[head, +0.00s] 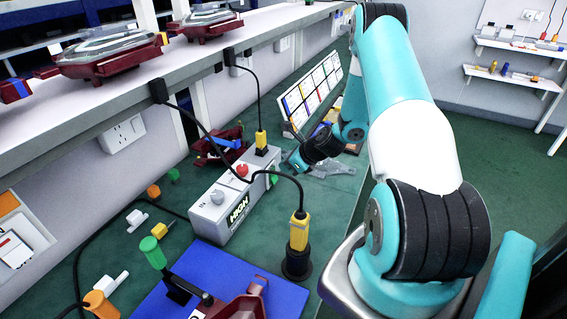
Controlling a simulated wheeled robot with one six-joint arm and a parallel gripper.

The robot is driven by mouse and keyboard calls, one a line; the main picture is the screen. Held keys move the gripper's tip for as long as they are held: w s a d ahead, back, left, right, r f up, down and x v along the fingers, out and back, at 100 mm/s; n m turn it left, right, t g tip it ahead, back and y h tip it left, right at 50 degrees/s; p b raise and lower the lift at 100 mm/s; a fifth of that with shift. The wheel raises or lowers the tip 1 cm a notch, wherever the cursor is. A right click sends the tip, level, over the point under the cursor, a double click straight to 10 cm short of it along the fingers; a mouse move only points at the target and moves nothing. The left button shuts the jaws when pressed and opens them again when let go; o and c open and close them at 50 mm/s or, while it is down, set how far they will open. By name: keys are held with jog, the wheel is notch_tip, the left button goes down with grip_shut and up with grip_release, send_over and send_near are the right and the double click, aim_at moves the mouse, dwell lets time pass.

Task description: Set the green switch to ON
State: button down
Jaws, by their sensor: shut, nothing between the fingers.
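The grey control box (232,200) stands on the green bench, with a "HIGH" label on its front side. A small green part (273,179), which looks like the green switch, shows at the box's right side near its far end. Its position, ON or OFF, is too small to read. My gripper (289,161) is just right of the green part, at the end of my arm. Its fingers are small and hard to make out; it is shut and holds nothing. I cannot tell whether it touches the switch.
A red button (241,170) and a grey knob (217,196) sit on the box top. Black cables with yellow plugs (299,231) loop beside it. A blue mat (222,274) with a green-handled clamp (152,252) lies in front. A slanted panel (312,92) stands behind.

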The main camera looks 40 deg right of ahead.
jog(key=shift+s+d+f, duration=0.15)
jog(key=shift+s, duration=0.4)
jog(key=shift+s+d+f, duration=0.15)
jog(key=shift+s, duration=0.4)
jog(key=b+v, duration=0.1)
jog(key=v, duration=0.8)
jog(key=shift+r, duration=0.55)
